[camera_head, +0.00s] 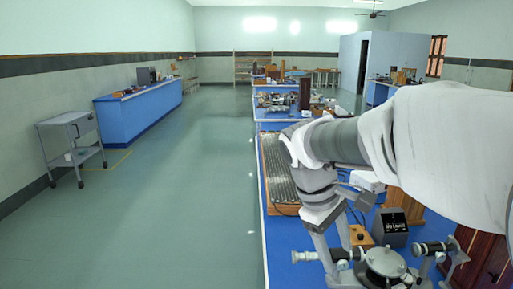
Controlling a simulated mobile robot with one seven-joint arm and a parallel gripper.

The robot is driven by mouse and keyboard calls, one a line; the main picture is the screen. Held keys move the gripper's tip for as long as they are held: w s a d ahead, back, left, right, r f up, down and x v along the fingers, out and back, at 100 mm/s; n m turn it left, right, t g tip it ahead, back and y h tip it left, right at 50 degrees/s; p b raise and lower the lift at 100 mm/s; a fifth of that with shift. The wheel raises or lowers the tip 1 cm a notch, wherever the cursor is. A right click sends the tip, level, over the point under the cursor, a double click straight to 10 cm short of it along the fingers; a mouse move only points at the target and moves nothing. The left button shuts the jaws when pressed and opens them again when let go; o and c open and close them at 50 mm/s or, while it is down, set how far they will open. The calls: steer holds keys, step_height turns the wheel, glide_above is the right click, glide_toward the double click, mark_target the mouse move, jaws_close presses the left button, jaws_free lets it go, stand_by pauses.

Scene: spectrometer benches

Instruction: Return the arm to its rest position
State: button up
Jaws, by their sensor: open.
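My arm comes in from the right, in white and grey covers, and bends down at its left end. My gripper (338,256) points down at the lower middle, its two fingers apart. It is over the left side of a grey spectrometer (385,262) on the blue bench (283,240). A tube of the spectrometer (305,257) passes close by the fingers. I cannot tell whether they touch it. My arm hides part of the bench behind it.
A small black display box (389,228) stands behind the spectrometer. A long ridged panel in a wooden frame (278,170) lies on the bench. Wooden cabinets stand at the right. A grey trolley (70,140) and a blue counter (140,108) line the left wall.

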steer(key=s+r+m+t+y+p, duration=0.1)
steer(key=s+m+t+y, duration=0.3)
steer(key=s+m, duration=0.4)
steer(key=shift+s+a+r+t, duration=0.15)
steer(key=shift+s+a+t, duration=0.4)
steer(key=shift+s, duration=1.95)
